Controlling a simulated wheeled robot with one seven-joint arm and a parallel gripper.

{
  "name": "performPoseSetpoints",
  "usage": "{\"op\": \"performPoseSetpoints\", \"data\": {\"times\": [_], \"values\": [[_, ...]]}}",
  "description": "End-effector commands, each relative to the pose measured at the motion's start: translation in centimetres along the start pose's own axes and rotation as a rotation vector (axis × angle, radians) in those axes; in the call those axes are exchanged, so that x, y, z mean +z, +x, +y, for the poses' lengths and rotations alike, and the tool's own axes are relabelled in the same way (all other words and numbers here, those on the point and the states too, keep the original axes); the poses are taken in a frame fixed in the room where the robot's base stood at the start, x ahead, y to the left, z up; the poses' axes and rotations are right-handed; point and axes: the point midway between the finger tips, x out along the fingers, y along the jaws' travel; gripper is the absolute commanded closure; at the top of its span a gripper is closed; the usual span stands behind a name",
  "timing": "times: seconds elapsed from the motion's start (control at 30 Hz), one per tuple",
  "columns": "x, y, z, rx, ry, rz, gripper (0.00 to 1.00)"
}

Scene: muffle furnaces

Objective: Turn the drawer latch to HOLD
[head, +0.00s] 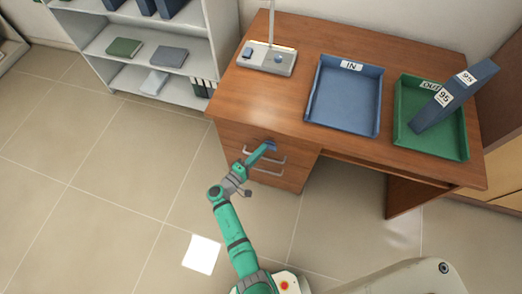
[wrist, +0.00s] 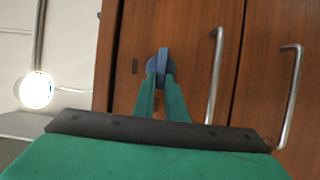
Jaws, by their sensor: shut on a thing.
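The drawer latch (wrist: 163,53) is a blue round knob with a raised bar, set on the wooden drawer front (wrist: 190,25). In the wrist view the bar stands upright in the picture. My gripper (wrist: 162,75) is shut on the latch, with one green finger on each side of the bar. The fingertips hide the lower part of the knob. In the head view my gripper (head: 266,147) reaches the upper drawer from the left, and the latch (head: 272,147) shows only as a small blue patch. No HOLD label is readable.
Metal drawer handles (wrist: 214,75) stand right of the latch in the wrist view. A small dark mark (wrist: 135,66) lies left of it. The desk (head: 290,110) carries a blue IN tray (head: 312,95) and a green OUT tray (head: 400,120) holding a tilted blue binder (head: 450,100).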

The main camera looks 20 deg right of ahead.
Motion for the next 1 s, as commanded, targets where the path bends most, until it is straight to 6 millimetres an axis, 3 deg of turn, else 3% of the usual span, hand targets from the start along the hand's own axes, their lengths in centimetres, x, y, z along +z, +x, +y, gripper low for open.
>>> {"op": "performPoseSetpoints", "data": {"times": [0.57,0.6,0.63,1.0], "values": [[0.01,0.04,-0.03,0.012,-0.026,-0.001,1.0],[0.01,0.05,-0.03,0.011,-0.026,-0.001,0.79],[0.01,0.05,-0.03,0.011,-0.026,-0.001,0.72],[0.06,-0.25,-0.11,0.01,-0.025,-0.001,0.7]]}}
